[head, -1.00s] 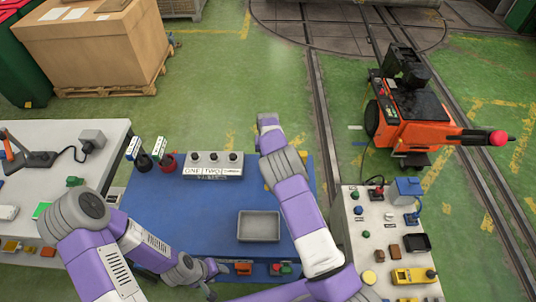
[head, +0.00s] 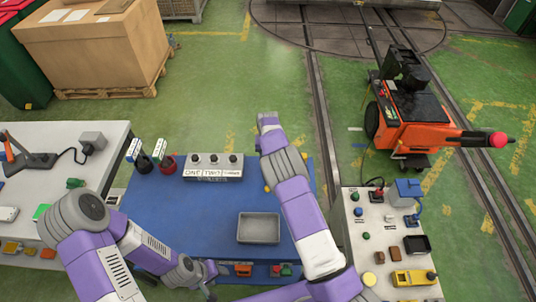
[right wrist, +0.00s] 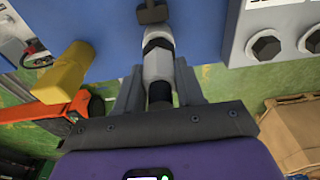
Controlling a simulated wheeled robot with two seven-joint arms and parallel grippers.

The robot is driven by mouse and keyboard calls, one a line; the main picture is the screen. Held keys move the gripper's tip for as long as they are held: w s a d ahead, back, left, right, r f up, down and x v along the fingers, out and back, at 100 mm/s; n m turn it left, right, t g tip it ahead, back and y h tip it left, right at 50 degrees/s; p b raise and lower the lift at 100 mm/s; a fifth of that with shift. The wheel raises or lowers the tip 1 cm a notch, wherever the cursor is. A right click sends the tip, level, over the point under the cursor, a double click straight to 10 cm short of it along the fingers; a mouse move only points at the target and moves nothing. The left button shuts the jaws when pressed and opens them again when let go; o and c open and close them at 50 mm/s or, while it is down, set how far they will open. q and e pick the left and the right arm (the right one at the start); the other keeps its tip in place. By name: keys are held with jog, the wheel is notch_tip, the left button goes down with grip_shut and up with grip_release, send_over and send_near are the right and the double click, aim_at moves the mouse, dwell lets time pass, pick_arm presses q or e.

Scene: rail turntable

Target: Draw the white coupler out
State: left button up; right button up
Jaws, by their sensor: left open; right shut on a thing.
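The white coupler (right wrist: 157,66) shows in the right wrist view as a white cylinder with dark bands. My right gripper (right wrist: 159,84) is shut on it, one grey finger on each side. The coupler's far end lies close to a small dark brown-grey piece (right wrist: 152,12) with a short stem; whether they still join is unclear. In the head view my right arm hides the right gripper and the coupler. My left gripper (head: 211,279) is open and empty, low over the front edge of the blue table (head: 200,225).
A grey tray (head: 258,228) and a box with several knobs (head: 213,166) stand on the blue table. A yellow part (right wrist: 62,78) is beside the right gripper. A crowded side table (head: 392,240) stands right, and an orange machine (head: 410,122) beyond it.

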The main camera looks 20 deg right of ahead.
jog(key=shift+r, duration=0.15)
jog(key=shift+r+p, duration=1.25)
jog(key=shift+r, duration=1.7)
jog(key=shift+r+p, duration=1.35)
jog(key=shift+r, duration=1.2)
jog(key=shift+f, duration=0.15)
